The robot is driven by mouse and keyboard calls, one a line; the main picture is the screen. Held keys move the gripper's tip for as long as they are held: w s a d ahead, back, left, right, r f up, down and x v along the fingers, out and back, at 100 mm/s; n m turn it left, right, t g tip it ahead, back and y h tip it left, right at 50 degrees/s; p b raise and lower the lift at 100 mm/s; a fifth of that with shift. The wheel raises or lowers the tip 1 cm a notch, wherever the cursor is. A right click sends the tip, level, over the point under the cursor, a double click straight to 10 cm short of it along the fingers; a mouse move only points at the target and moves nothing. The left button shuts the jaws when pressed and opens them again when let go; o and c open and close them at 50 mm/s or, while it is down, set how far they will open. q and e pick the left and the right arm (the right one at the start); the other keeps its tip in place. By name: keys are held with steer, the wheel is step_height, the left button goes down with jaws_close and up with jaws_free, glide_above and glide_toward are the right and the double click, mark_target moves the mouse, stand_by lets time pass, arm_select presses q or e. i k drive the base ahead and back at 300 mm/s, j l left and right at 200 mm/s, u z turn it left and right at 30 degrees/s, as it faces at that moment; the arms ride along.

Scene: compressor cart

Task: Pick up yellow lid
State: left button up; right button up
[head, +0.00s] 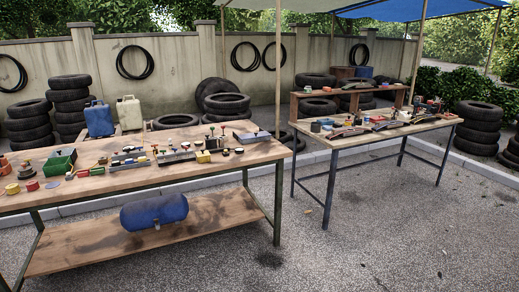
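A small round yellow piece (12,188) lies near the front left of the left wooden table (130,190); it looks like a lid, but is too small to be sure. Red round pieces (32,185) lie just right of it. Another small yellow item (203,157) sits further right among the trays; I cannot tell if it is a lid. Neither of my grippers shows in the head view.
A green bin (60,162) and several small parts crowd the left table. A blue tank (154,212) lies on its lower shelf. A second cluttered table (350,140) stands at right. Tyre stacks (478,125) line the back and right. The gravel in front is open.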

mark_target(202, 154)
steer(key=i+l+z, duration=0.15)
steer(key=i+z, duration=0.15)
steer(key=i, duration=0.75)
steer(key=i+j+z, duration=0.1)
steer(key=i+z, duration=0.2)
steer(key=i, duration=0.8)
steer(key=i+u, duration=0.4)
steer(key=i+l+u, duration=0.4)
steer(key=i, duration=0.15)
steer(key=i+l+u, duration=0.25)
steer(key=i+u, duration=0.15)
